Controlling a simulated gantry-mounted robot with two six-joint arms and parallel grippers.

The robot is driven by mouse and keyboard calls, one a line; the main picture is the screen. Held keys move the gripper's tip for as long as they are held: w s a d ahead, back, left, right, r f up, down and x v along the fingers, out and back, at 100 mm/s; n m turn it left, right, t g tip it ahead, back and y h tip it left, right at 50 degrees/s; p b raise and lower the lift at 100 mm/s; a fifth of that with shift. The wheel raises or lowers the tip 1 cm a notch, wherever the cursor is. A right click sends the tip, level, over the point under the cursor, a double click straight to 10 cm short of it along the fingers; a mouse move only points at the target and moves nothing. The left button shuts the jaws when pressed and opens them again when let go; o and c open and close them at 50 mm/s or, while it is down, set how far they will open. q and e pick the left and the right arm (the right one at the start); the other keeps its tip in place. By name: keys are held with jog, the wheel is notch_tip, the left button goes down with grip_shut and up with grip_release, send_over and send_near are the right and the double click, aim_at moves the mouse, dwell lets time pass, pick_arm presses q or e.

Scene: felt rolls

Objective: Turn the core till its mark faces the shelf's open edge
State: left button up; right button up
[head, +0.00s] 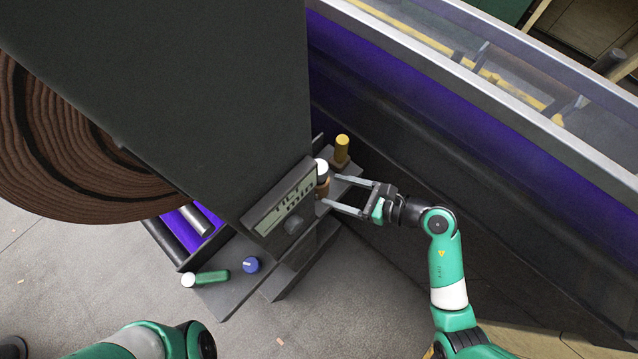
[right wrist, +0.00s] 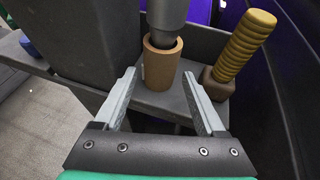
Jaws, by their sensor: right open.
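The core, a short brown cardboard tube (right wrist: 158,68), stands upright on the dark shelf (right wrist: 150,104). A grey cylinder (right wrist: 166,22) reaches down into its top. In the head view the core (head: 322,188) shows as a small brown patch below a white round top. No mark on it can be made out. My right gripper (head: 332,190) is open and reaches in from the right. In the right wrist view its fingers (right wrist: 159,78) lie left and right of the core, apart from it. My left arm shows at the bottom edge, with its gripper out of view.
A yellow ridged handle (right wrist: 245,45) stands right of the core. A display box (head: 280,200) with a knob stands left of it. A green cylinder (head: 212,277) and a blue knob (head: 251,265) sit at the near end. A large brown roll (head: 60,150) and dark panel fill the upper left.

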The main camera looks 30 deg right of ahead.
aim_at(319, 185)
jog(key=b+x, duration=0.1)
jog(key=x, duration=0.4)
jog(key=shift+w+a+f, duration=0.15)
jog(key=shift+w+a, duration=0.1)
jog(key=shift+w, duration=0.05)
